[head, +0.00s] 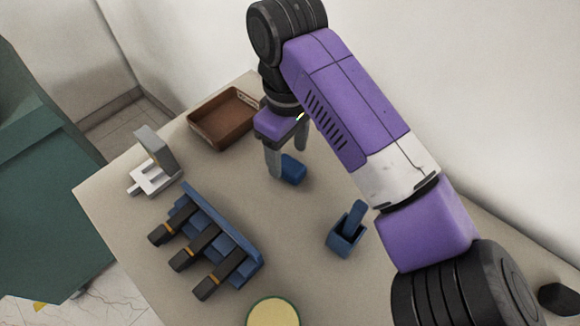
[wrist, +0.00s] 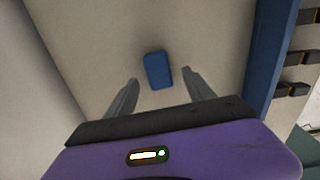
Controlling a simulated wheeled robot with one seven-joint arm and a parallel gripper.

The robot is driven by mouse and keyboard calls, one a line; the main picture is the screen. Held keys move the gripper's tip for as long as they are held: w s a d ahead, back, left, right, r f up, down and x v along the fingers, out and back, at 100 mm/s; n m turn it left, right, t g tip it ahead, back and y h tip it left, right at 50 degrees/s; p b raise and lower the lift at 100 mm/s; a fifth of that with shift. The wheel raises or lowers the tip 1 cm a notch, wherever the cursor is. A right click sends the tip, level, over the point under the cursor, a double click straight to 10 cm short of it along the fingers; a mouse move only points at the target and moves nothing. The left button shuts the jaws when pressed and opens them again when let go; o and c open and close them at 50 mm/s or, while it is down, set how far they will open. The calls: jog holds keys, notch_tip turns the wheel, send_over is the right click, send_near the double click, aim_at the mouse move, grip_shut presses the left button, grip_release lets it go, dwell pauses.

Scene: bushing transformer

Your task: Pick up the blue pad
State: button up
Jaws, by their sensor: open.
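The blue pad (head: 293,169) is a small rounded block lying on the beige table, near the middle in the head view. In the wrist view the blue pad (wrist: 157,70) lies a little beyond the fingertips, roughly centred between them. My gripper (head: 287,162) is open and empty, pointing down over the table beside the pad. In the wrist view my gripper (wrist: 162,78) shows its two grey fingers spread apart, and neither appears to touch the pad. In the head view one finger partly overlaps the pad's left side.
A brown tray (head: 224,119) stands behind the gripper. A blue rack (head: 225,229) with black and orange tools lies left of front. A blue holder (head: 345,241) stands at right front, a grey-white stand (head: 155,171) at left. A round yellow item (head: 273,313) is at the front.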

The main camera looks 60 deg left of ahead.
aim_at(290, 165)
notch_tip(290, 165, down, 4)
jog(key=shift+w+d+f, duration=0.1)
jog(key=shift+w, duration=0.05)
jog(key=shift+c, duration=0.4)
grip_shut()
notch_tip(290, 165, up, 20)
jog(key=p, duration=0.1)
dwell(0.4)
